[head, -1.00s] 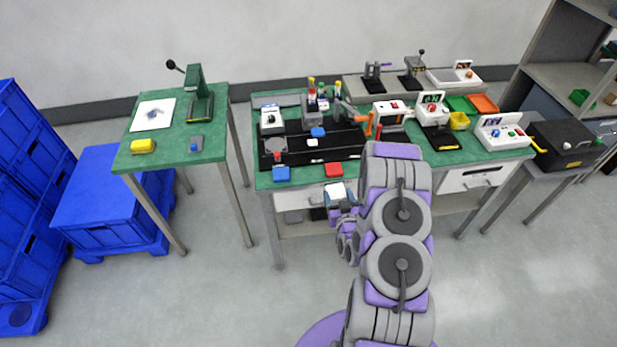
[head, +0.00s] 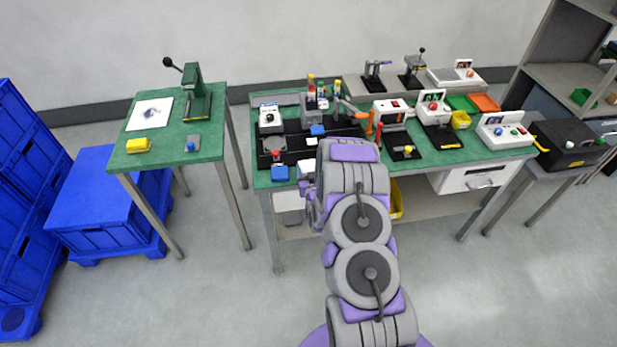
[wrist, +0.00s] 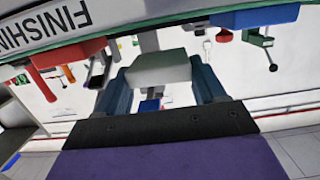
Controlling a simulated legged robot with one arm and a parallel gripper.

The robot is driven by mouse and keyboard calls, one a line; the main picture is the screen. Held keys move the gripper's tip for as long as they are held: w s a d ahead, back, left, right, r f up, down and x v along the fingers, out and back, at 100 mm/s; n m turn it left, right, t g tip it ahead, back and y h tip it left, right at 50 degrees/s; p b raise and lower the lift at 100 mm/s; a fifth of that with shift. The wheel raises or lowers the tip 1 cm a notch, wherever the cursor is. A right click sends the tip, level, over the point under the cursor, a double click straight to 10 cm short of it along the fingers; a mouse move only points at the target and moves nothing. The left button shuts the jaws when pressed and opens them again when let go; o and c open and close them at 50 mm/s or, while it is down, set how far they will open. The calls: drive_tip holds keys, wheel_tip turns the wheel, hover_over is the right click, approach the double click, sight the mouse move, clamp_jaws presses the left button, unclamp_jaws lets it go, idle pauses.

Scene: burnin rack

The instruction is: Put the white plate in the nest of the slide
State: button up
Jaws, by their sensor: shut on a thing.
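The white plate (wrist: 158,68) is a pale block between the two blue fingers of my gripper (wrist: 162,82) in the wrist view. My gripper is shut on it. In the head view the plate (head: 305,168) shows as a white patch at the bench's front edge, just right of a blue block, beside my arm. The black slide (head: 293,148) lies on the left part of the green bench, behind and left of the plate. A small red-topped part (head: 276,154) sits at its left end. My arm hides part of the slide's right side; I cannot make out the nest clearly.
A blue block (head: 280,173) lies at the bench's front edge. An orange-handled tool (head: 350,110) stands to the right.

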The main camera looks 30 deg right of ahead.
drive_tip(key=shift+w+f+b, duration=0.2)
drive_tip(key=shift+f+b, duration=0.1)
drive_tip(key=shift+f, duration=1.25)
drive_tip(key=shift+f, duration=0.15)
drive_tip(key=o, duration=1)
drive_tip(key=shift+f+b, duration=0.2)
drive_tip(key=shift+b, duration=0.15)
